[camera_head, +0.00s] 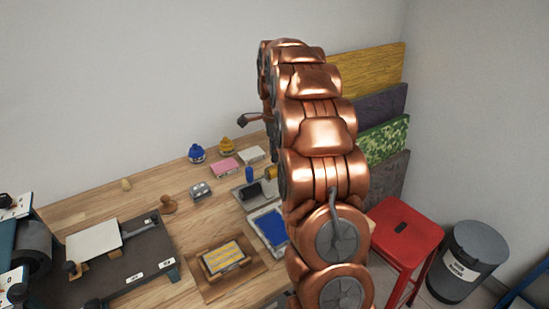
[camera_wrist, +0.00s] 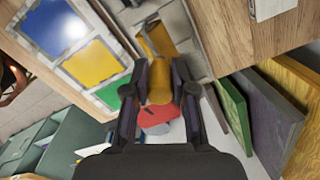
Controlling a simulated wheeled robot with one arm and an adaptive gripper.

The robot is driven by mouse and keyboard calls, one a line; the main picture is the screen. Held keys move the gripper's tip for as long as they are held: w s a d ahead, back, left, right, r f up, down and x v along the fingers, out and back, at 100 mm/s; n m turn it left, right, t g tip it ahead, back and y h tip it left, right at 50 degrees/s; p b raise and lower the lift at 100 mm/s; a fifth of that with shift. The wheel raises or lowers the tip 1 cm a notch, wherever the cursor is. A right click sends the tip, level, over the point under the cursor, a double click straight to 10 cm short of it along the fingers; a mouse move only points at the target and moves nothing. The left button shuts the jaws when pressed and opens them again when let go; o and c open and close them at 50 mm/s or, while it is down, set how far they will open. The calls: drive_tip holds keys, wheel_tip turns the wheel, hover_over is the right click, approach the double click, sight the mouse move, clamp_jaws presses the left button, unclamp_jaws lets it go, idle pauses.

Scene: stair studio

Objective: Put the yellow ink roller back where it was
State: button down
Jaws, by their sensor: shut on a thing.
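The yellow ink roller (camera_wrist: 157,45) is between the two fingers of my gripper (camera_wrist: 162,92) in the wrist view, and the gripper is shut on it. The roller's far end reaches over the grey roller rack (camera_wrist: 208,28), beside the table's edge. I cannot tell whether the roller touches the rack. In the head view a yellow end of the roller (camera_head: 271,172) shows just left of my arm, by the grey rack (camera_head: 238,187). A dark roller (camera_head: 250,190) and a blue roller (camera_head: 249,174) are at the rack. My arm hides the gripper there.
An ink tray with blue, yellow and green squares (camera_wrist: 93,62) lies beside the rack. A printing block (camera_head: 222,258), ink pots (camera_head: 227,145) and a press (camera_head: 100,250) occupy the wooden table. A red stool (camera_head: 403,230) and a bin (camera_head: 468,262) stand off its right side.

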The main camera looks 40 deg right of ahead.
wheel_tip(320, 180, down, 3)
drive_tip(key=shift+r+p, duration=0.2)
drive_tip(key=shift+p, duration=0.45)
drive_tip(key=shift+f, duration=0.2)
drive_tip(key=shift+f+b, duration=0.45)
drive_tip(key=shift+f, duration=0.05)
drive_tip(key=c, duration=1)
unclamp_jaws()
drive_tip(key=shift+o, duration=0.2)
